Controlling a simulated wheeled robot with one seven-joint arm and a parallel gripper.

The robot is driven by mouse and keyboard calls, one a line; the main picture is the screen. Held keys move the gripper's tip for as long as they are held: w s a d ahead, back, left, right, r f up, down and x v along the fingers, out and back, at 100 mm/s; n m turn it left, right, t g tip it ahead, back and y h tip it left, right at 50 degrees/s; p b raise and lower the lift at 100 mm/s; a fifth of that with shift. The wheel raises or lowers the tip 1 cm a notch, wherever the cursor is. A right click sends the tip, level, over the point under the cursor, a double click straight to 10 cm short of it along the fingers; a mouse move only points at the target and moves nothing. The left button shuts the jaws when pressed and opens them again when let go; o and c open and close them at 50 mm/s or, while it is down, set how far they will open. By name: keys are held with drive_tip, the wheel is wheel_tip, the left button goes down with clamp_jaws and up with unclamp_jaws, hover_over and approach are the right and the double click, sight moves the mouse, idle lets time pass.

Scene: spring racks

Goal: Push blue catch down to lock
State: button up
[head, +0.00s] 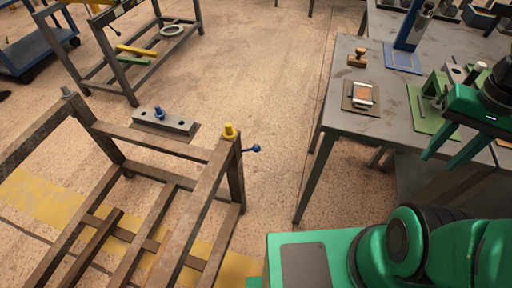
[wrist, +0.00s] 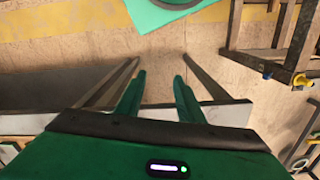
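A blue ball-ended catch (head: 256,148) sticks out sideways from the right corner post of a brown metal rack (head: 205,198), just below a yellow knob (head: 229,130). In the wrist view the small blue end (wrist: 266,76) and the yellow knob (wrist: 300,80) show at the right. A second blue part (head: 159,113) stands upright on a drilled grey bar across the rack. My gripper (head: 438,167) is at the right of the head view, over the table side and well apart from the catch. Its green fingers (wrist: 159,75) are spread, with nothing between them.
A grey worktable (head: 400,125) at the right carries a stamp, a small plate and green fixtures. Another rack (head: 130,75) stands at the back left, near a blue cart (head: 30,55). The floor (head: 270,75) between the rack and the table is clear.

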drive_tip(key=w+a+n+t, duration=0.1)
drive_tip(key=w+a+n, duration=0.1)
drive_tip(key=w+a, duration=0.3)
drive_tip(key=w+a+f+n+t, duration=0.1)
drive_tip(key=w+a+n, duration=0.2)
drive_tip(key=w+a, duration=0.3)
drive_tip(key=w+a+f+n+t, duration=0.1)
drive_tip(key=w+a+n, duration=0.2)
drive_tip(key=w+a, duration=0.3)
drive_tip(key=shift+w+a, duration=0.15)
drive_tip(key=shift+w, duration=1)
drive_tip(key=shift+w+a, duration=0.1)
drive_tip(key=shift+w, duration=1)
drive_tip(key=w+a+f+n+g+y, duration=0.1)
drive_tip(key=w+a+f+n+g, duration=0.1)
drive_tip(key=w+a+f, duration=0.5)
drive_tip(key=n+g, duration=0.1)
drive_tip(key=g, duration=0.1)
hover_over(257, 146)
drive_tip(key=d, duration=0.1)
wheel_tip(257, 146, down, 13)
drive_tip(key=shift+y, duration=0.4)
drive_tip(key=x, duration=0.6)
drive_tip(key=w+x, duration=0.1)
drive_tip(key=x, duration=0.2)
drive_tip(key=shift+d+f, duration=0.25)
drive_tip(key=shift+f, duration=0.15)
